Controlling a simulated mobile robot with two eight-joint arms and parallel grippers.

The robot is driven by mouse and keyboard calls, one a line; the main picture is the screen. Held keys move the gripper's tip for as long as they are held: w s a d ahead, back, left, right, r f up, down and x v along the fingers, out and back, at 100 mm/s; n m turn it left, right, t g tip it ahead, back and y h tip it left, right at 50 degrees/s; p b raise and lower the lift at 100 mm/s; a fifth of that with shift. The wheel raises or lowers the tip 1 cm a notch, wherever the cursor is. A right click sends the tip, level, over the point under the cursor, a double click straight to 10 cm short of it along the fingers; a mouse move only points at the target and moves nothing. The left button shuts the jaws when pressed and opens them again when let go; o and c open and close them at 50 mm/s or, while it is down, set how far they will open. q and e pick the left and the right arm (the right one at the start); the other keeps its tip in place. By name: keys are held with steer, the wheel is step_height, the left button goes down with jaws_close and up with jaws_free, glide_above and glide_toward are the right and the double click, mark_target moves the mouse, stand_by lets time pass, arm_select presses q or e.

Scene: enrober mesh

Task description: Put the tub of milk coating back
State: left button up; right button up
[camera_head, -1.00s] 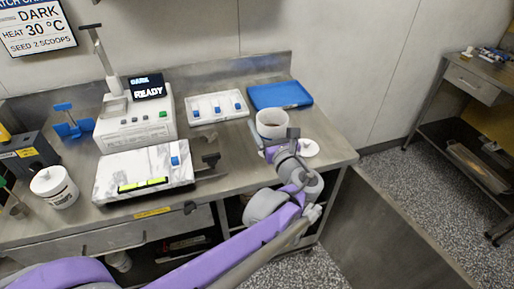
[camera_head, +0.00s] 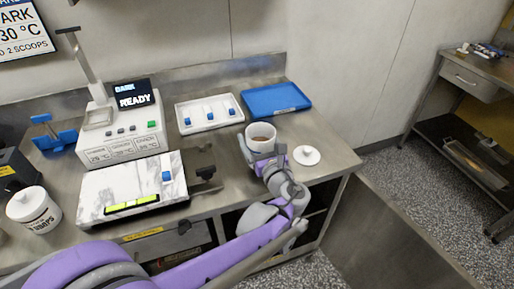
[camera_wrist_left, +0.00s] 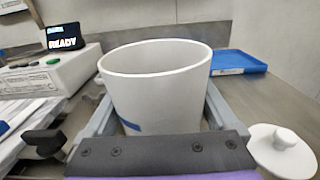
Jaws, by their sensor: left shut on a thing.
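A white open tub (camera_head: 262,132) with brown contents stands upright at the right part of the steel counter. It fills the middle of the left wrist view (camera_wrist_left: 155,95), with a bit of blue marking low on its side. My left gripper (camera_head: 264,155) is shut on this tub, one finger along each side. I cannot tell whether its base touches the counter. Its label is not readable. A white round lid with a knob (camera_head: 306,155) lies on the counter just right of the tub. My right gripper is not in view.
A blue tray (camera_head: 275,99) and a white tray with blue-marked pieces (camera_head: 210,113) lie behind. A white machine reading READY (camera_head: 122,130) and a marbled slab (camera_head: 132,190) stand left. Another lidded white tub (camera_head: 33,208) is far left. The counter's right edge is close to the lid.

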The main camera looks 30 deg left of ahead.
arm_select(q)
steer(key=shift+f+b, duration=0.35)
steer(key=shift+f, duration=1.2)
steer(key=shift+f, duration=0.2)
steer(key=o, duration=1.5)
steer(key=shift+r, duration=0.3)
steer(key=v, duration=1.2)
steer(key=shift+s+f, duration=0.1)
steer(key=shift+f, duration=0.05)
